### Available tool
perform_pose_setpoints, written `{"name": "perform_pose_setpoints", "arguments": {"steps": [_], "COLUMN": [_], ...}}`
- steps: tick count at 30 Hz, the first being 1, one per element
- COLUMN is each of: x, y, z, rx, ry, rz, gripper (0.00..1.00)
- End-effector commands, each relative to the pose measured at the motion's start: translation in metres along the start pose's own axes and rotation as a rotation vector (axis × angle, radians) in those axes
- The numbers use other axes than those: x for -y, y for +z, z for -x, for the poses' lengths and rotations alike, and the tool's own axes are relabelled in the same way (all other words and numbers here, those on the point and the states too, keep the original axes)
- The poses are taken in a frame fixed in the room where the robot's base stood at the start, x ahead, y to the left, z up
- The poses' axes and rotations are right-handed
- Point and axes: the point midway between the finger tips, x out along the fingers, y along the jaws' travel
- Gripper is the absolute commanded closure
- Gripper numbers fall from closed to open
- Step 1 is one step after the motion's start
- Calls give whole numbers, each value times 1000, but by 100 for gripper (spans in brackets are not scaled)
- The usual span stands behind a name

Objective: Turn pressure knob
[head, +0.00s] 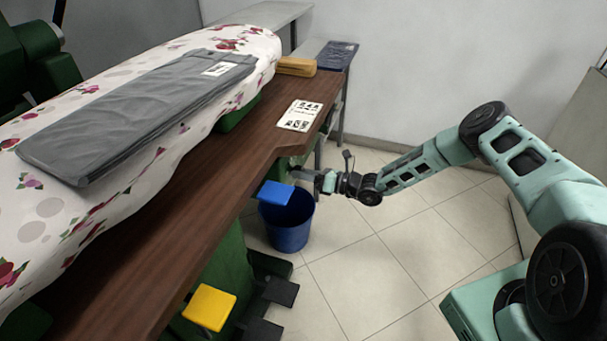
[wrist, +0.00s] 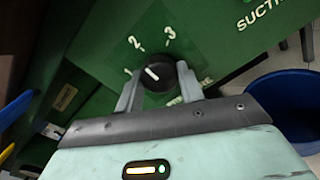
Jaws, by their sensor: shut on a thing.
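The pressure knob (wrist: 155,74) is black and round with a white pointer line. It sits on a green panel (wrist: 105,50) marked 1, 2 and 3, and its pointer is tilted toward the upper left, between the 1 and the 2. My gripper (wrist: 158,84) is shut on the knob, with one grey finger on each side of it. In the head view my gripper (head: 305,176) reaches in at the front edge of the ironing table, above a blue bin; the knob cannot be made out there.
A blue bin (head: 287,228) stands on the floor beneath my gripper. A blue pad (head: 274,193) and a yellow pad (head: 209,307) jut out along the table (head: 180,235). Folded grey trousers (head: 130,120) lie on the flowered ironing board (head: 40,210). Tiled floor on the right is free.

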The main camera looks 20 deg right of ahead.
Motion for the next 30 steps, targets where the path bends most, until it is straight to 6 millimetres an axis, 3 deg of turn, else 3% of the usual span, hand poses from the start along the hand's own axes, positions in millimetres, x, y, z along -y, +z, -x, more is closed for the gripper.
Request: {"name": "perform_pose_setpoints", "arguments": {"steps": [4, 5, 6, 7, 19, 23, 30], "x": [0, 0, 0, 0, 1, 1, 1], "y": [-1, -1, -1, -1, 0, 0, 0], "z": [1, 1, 1, 1, 9, 30, 86], "rx": [-1, -2, -2, -1, -1, -1, 0], "ry": [-1, -1, -1, -1, -1, -4, -5], "rz": [0, 0, 0, 1, 1, 0, 1], "gripper": [85, 57, 46, 41, 41, 41, 41]}}
